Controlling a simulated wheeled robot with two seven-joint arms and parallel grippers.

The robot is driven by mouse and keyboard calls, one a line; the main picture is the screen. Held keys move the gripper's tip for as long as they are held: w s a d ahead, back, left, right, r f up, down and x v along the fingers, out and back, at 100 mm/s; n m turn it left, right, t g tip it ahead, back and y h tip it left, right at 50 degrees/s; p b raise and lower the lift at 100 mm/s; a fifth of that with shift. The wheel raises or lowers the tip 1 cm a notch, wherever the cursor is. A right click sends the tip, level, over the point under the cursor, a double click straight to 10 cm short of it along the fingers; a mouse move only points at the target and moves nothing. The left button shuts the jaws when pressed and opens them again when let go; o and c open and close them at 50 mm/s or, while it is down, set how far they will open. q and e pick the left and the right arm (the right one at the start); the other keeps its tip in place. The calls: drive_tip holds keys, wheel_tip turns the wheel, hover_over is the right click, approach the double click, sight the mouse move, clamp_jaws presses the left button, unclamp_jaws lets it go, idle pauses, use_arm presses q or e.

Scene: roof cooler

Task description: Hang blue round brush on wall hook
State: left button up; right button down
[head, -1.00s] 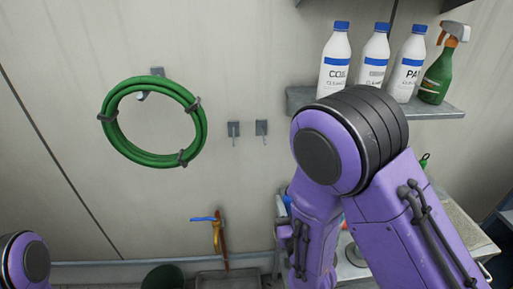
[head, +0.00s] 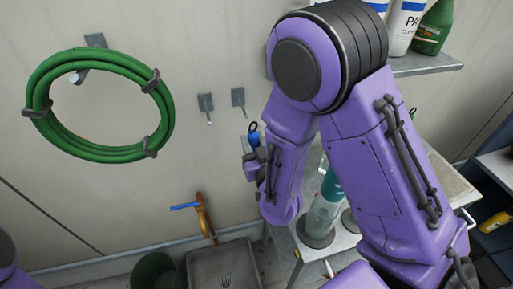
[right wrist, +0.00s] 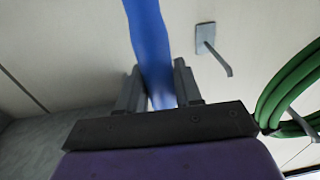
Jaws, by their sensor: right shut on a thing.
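My right gripper (head: 251,162) is shut on the blue brush (head: 254,139), whose dark loop shows at its top in the head view. In the right wrist view the blue handle (right wrist: 150,45) stands up between the two fingers (right wrist: 158,92); the brush's head is not visible. Two small grey wall hooks, a left one (head: 206,104) and a right one (head: 239,98), are bare on the wall. The brush is below and slightly right of the right hook in the head view. One hook (right wrist: 207,38) shows right of the handle in the right wrist view.
A green hose coil (head: 38,110) hangs on a bracket at left. A shelf (head: 425,65) with bottles is at upper right. Below are a tap (head: 205,215), a sink (head: 220,268), a dark bucket (head: 155,272) and a bench with a teal-and-grey cylinder (head: 323,212).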

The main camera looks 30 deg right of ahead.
drive_tip(key=w, duration=0.1)
drive_tip(key=w+f, duration=0.1)
drive_tip(key=w, duration=0.1)
drive_tip(key=shift+w+d, duration=0.1)
drive_tip(key=shift+d, duration=0.05)
use_arm(q)
drive_tip(key=shift+w+f+b, duration=0.45)
drive_tip(key=shift+f, duration=0.1)
use_arm(e)
drive_tip(key=shift+d+f+x, duration=0.1)
drive_tip(key=shift+f+x, duration=0.05)
drive_tip(key=shift+x, duration=0.75)
drive_tip(key=shift+d+f+x, duration=0.1)
drive_tip(key=shift+f+x, duration=0.05)
drive_tip(key=shift+x, duration=0.75)
drive_tip(key=shift+d+f+x, duration=0.1)
drive_tip(key=shift+f+x, duration=0.05)
drive_tip(key=shift+x, duration=0.75)
use_arm(q)
drive_tip(key=shift+s, duration=0.1)
use_arm(e)
drive_tip(key=c, duration=0.7)
unclamp_jaws()
